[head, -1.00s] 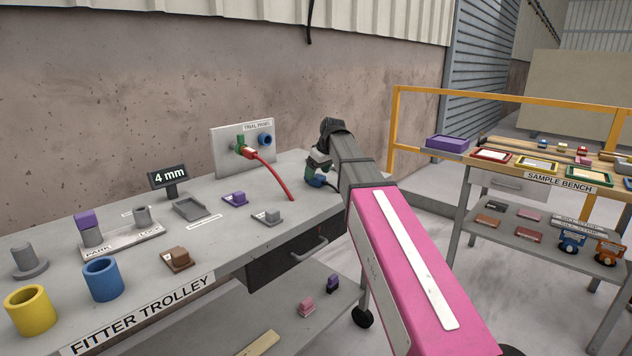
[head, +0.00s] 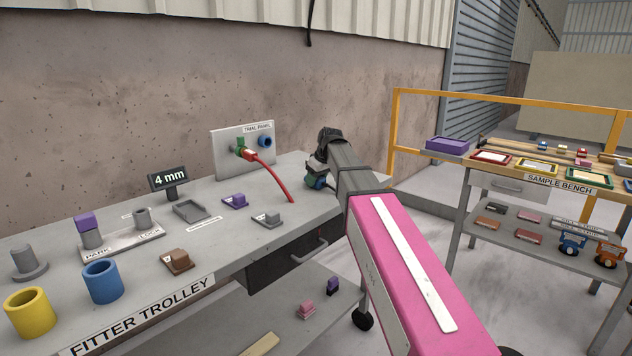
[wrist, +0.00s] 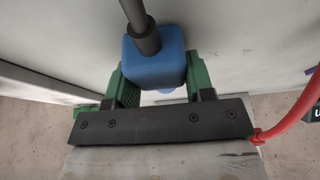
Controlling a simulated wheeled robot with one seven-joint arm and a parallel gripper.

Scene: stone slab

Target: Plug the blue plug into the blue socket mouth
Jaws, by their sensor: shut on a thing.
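The blue plug (wrist: 155,65) with a dark cable at its back is between the green fingers of my gripper (wrist: 157,90) in the wrist view. The gripper is shut on it. In the head view my gripper (head: 316,182) is at the right end of the trolley top, and only a little of the blue plug shows there. The blue socket mouth (head: 265,142) is on the right of the upright trial panel (head: 227,153), behind and to the left of my gripper. The plug and this socket are apart.
Purple and grey pieces, a grey tray (head: 190,210) and blue and yellow cups stand on the trolley (head: 225,262). The sample bench (head: 560,184) stands at right.

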